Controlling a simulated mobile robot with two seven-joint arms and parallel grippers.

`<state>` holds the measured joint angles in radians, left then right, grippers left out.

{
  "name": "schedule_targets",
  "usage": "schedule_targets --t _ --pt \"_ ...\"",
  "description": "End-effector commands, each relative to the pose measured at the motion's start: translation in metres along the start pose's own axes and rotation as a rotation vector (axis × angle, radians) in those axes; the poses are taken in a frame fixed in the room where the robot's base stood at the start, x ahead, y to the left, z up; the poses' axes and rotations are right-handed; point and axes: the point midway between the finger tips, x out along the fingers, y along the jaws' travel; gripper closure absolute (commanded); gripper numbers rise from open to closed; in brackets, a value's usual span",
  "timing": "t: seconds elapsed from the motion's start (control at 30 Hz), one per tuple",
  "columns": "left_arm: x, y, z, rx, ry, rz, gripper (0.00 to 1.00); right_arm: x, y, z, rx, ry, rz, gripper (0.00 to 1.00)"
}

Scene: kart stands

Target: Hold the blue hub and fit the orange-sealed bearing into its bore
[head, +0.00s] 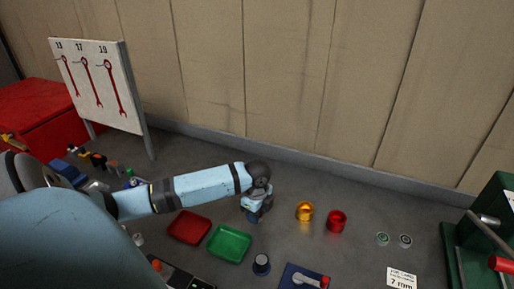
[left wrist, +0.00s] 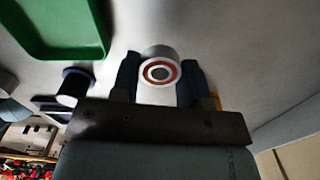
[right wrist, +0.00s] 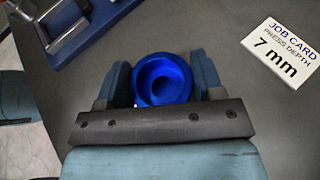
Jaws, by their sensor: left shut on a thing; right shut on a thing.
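The orange-sealed bearing (left wrist: 160,72) is a silver ring with an orange-red face, seen face-on in the left wrist view. My left gripper (left wrist: 160,84) is shut on it, one finger on each side. In the head view my left gripper (head: 257,208) is above the bench, right of the green tray; the bearing cannot be made out there. The blue hub (right wrist: 162,80) shows in the right wrist view with its round bore facing the camera. My right gripper (right wrist: 162,86) is shut on it. The right gripper and hub are outside the head view. The bearing and hub are apart.
A red tray (head: 190,228) and green tray (head: 229,244) lie below the left arm. An amber cup (head: 305,211), red cup (head: 337,221) and two small rings (head: 382,238) stand to the right. A dark spool (head: 261,265), blue-based tool (head: 291,277) and job card (head: 401,279) are in front.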

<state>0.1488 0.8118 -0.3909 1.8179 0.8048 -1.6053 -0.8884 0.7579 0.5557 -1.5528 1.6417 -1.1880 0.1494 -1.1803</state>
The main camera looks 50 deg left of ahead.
Motion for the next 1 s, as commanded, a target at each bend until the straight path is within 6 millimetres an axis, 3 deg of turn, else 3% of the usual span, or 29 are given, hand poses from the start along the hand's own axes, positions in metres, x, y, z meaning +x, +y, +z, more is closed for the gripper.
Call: schedule_targets --t 0.1,0.3,0.73,0.77,0.8,0.87,1.0 --pt "-0.027 -0.001 0.0 0.001 0.0 -0.005 0.88 0.0 0.0 0.0 0.0 0.0 0.0 0.73" --pt "-0.055 -0.001 0.0 0.0 0.0 -0.004 0.88 0.0 0.0 0.0 0.0 0.0 0.0 0.73" --pt "-0.062 0.0 0.0 0.0 0.0 0.0 0.88 0.0 0.0 0.0 0.0 0.0 0.0 0.73" --pt "-0.062 0.0 0.0 0.0 0.0 -0.001 0.88 0.0 0.0 0.0 0.0 0.0 0.0 0.32" --pt "-0.062 0.0 0.0 0.0 0.0 -0.001 0.88 0.0 0.0 0.0 0.0 0.0 0.0 0.23" --pt "-0.062 0.0 0.0 0.0 0.0 -0.001 0.88 0.0 0.0 0.0 0.0 0.0 0.0 0.09" --pt "-0.062 0.0 0.0 0.0 0.0 -0.001 0.88 0.0 0.0 0.0 0.0 0.0 0.0 0.09"
